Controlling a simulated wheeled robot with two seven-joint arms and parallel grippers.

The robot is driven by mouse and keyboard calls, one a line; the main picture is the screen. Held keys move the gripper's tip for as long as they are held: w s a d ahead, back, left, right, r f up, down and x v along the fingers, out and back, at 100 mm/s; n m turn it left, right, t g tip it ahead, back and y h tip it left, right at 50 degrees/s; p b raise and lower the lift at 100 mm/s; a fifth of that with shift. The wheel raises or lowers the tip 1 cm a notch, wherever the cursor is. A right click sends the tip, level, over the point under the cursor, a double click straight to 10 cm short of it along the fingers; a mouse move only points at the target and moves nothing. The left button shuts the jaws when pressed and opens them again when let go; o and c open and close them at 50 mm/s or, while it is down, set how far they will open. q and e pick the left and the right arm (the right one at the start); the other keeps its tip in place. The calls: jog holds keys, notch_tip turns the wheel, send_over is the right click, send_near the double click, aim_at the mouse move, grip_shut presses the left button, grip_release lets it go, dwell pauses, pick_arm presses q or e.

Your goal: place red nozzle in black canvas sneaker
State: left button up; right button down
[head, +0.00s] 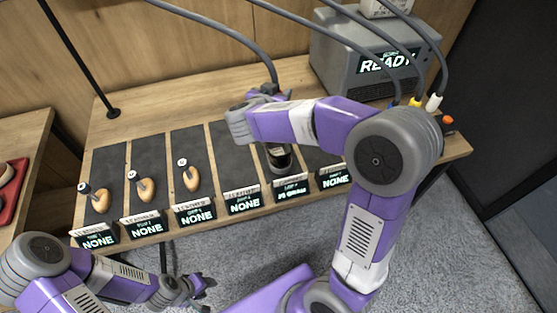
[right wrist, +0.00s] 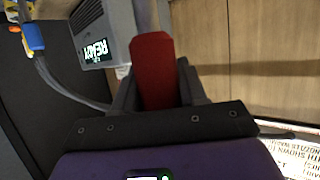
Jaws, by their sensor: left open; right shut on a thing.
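In the right wrist view the red nozzle (right wrist: 152,62) stands between the fingers of my right gripper (right wrist: 156,88), which is shut on it. In the head view my right gripper (head: 266,93) is above the back of the table, with a grey hose running up from it. The nozzle's red body cannot be made out there. A dark shoe, apparently the black canvas sneaker (head: 279,160), lies on a dark mat below my right forearm, which hides part of it. My left gripper (head: 188,292) is open and empty, in front of the table, over the carpet.
A grey machine (head: 340,70) reading READY stands at the back right, with blue, yellow and white hose ends (head: 416,102) beside it. Display signs (head: 243,203) line the front edge. A red tray (head: 12,190) is far left.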

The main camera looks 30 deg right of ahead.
jog(key=shift+s+d+f+m+h, duration=0.2)
jog(key=shift+s+f+m+h, duration=0.1)
jog(key=shift+s, duration=0.2)
notch_tip(320, 180, down, 10)
jog(key=b, duration=0.4)
jog(key=shift+s+g+b, duration=0.15)
jog(key=shift+g+b, duration=0.15)
jog(key=shift+b, duration=0.05)
jog(key=shift+d+r, duration=0.1)
jog(key=c, duration=1.1)
grip_release()
jog(key=shift+f, duration=0.2)
jog(key=o, duration=0.5)
